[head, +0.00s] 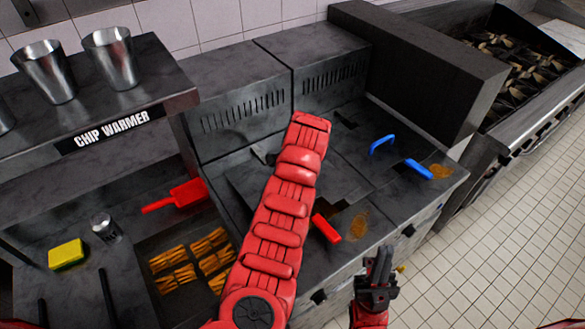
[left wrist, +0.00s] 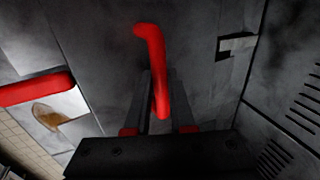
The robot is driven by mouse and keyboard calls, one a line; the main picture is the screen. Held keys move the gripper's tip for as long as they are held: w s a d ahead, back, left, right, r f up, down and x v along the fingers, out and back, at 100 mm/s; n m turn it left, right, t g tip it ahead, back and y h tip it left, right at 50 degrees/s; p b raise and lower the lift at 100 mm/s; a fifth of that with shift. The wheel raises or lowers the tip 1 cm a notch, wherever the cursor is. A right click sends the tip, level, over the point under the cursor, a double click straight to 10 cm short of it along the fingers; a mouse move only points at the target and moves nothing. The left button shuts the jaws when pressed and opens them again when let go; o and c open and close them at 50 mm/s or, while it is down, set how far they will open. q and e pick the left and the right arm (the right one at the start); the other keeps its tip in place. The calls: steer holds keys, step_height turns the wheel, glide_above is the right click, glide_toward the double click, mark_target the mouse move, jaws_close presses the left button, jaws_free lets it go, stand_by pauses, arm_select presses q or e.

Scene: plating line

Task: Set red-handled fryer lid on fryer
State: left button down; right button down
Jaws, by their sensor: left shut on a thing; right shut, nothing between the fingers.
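The red lid handle (left wrist: 152,65) is between the fingers of my left gripper (left wrist: 158,118) in the left wrist view. The dark grey lid (left wrist: 100,35) spreads around it. In the head view my red left arm hides the left gripper and the lid handle; a dark plate edge that looks like the lid (head: 243,182) shows left of the arm, over the fryer (head: 390,205). I cannot tell whether the lid touches the fryer. My right gripper (head: 378,275) is shut and empty in front of the fryer.
A red basket handle (head: 327,228) sticks out at the fryer's front, beside the arm; it also shows in the left wrist view (left wrist: 38,90). Blue handles (head: 382,143) are on the right fryer side. A red scoop (head: 178,196) and fries (head: 190,262) lie left under the chip warmer (head: 112,130).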

arm_select(q)
steer(key=shift+f+b, duration=0.6)
steer(key=shift+f, duration=1.3)
steer(key=shift+f+b, duration=0.6)
steer(key=shift+f, duration=0.7)
steer(key=c, duration=0.7)
jaws_free()
steer(key=shift+s, duration=0.1)
